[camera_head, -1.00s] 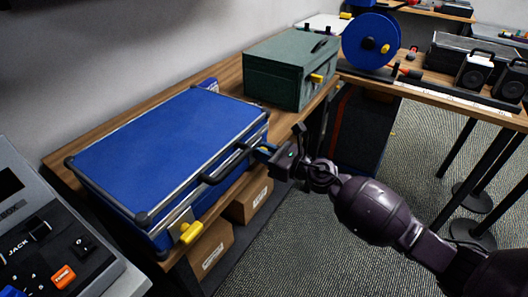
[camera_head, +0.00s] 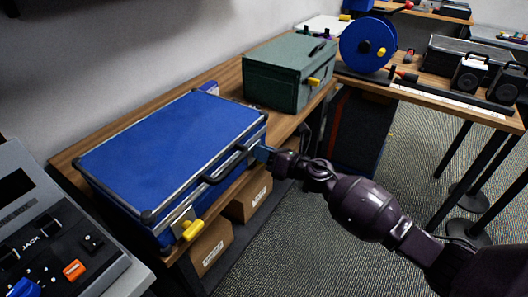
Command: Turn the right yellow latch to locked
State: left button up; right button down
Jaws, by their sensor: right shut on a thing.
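The blue case (camera_head: 170,145) lies shut on the wooden table, its front side with a black handle (camera_head: 225,166) facing right. The left yellow latch (camera_head: 193,230) sticks out from the case's near front corner. My right gripper (camera_head: 263,154) is at the far end of the case's front side, where the right yellow latch sits. It is shut on that latch, and the fingers and hand hide the latch, so its angle cannot be told. My left gripper is out of view.
A green box (camera_head: 288,75) with a yellow latch stands behind the case. Cardboard boxes (camera_head: 211,247) sit below the table. A grey device with buttons (camera_head: 55,235) is at the near left. A blue reel (camera_head: 368,45) and speakers stand on the far table.

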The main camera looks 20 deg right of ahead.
jog(key=m, duration=0.2)
jog(key=m+p, duration=0.1)
jog(key=m, duration=0.1)
jog(key=shift+w+d+m, duration=0.15)
jog(key=shift+d+m, duration=0.05)
jog(key=shift+m, duration=0.1)
jog(key=m, duration=0.1)
jog(key=m+p, duration=0.1)
jog(key=m, duration=0.1)
jog(key=shift+f+m+p, duration=0.2)
jog(key=shift+m+p, duration=0.1)
jog(key=shift+w+d+f+m+p, duration=0.1)
jog(key=shift+m+p, duration=0.05)
jog(key=shift+m, duration=0.4)
jog(key=shift+f+m+p, duration=0.1)
jog(key=shift+m+p, duration=0.05)
jog(key=shift+m, duration=0.4)
jog(key=shift+f+m, duration=0.1)
jog(key=shift+m, duration=0.6)
jog(key=c, duration=1.1)
grip_release()
